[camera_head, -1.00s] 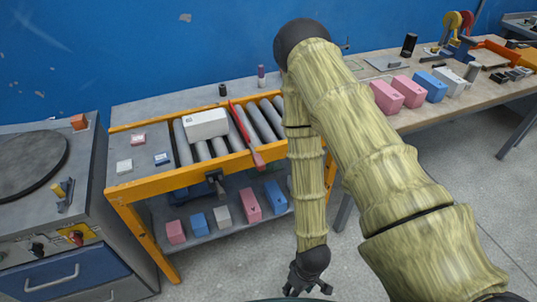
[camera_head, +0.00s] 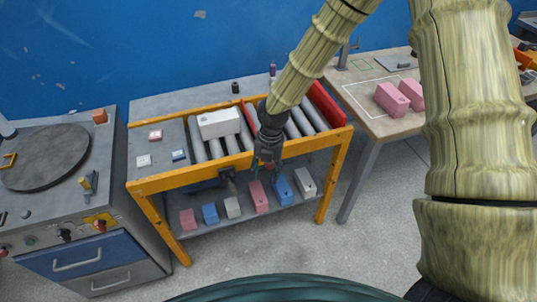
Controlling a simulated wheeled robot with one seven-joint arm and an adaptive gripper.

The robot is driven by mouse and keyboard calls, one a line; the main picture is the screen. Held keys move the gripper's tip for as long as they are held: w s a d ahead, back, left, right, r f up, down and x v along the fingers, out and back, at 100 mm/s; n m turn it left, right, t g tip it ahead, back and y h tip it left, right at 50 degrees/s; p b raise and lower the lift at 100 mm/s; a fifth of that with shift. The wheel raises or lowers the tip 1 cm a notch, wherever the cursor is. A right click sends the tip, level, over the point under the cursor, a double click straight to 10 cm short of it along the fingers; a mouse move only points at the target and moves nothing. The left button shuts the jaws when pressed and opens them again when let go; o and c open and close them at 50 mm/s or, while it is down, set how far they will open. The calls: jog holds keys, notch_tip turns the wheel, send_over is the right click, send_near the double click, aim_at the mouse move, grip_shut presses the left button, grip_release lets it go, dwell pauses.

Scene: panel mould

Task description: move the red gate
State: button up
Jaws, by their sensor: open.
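The red gate (camera_head: 246,119) is a thin red bar lying across the rollers of the yellow-framed conveyor table (camera_head: 160,182). Its far part shows just right of a white box (camera_head: 219,123). Its near end, with the handle, is hidden behind my gripper. My gripper (camera_head: 266,163) is open and points down at the front edge of the conveyor, over the gate's near end. I cannot tell whether it touches the gate. A wider red panel (camera_head: 327,104) stands at the right end of the rollers.
Small pink, blue and white boxes stand on the lower shelf (camera_head: 220,227). A workbench with pink blocks (camera_head: 392,99) is at right, and a turntable cabinet (camera_head: 45,158) at left.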

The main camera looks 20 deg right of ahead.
jog(key=w+d+r+n+h+p, duration=0.1)
jog(key=w+d+r+n, duration=0.2)
jog(key=w+r+n, duration=0.45)
jog(key=shift+s+a+f+m+t+p, duration=0.15)
jog(key=shift+s+f+m+p, duration=0.2)
jog(key=shift+f, duration=1.25)
jog(key=shift+s+d+f+m+t+p, duration=0.15)
jog(key=shift+f+m+p, duration=0.3)
jog(key=shift+f, duration=1.1)
jog(key=shift+s+a+f+m+t+p, duration=0.1)
jog(key=shift+s+f+m+p, duration=0.3)
jog(key=shift+f, duration=1.2)
jog(key=shift+w, duration=0.1)
grip_shut()
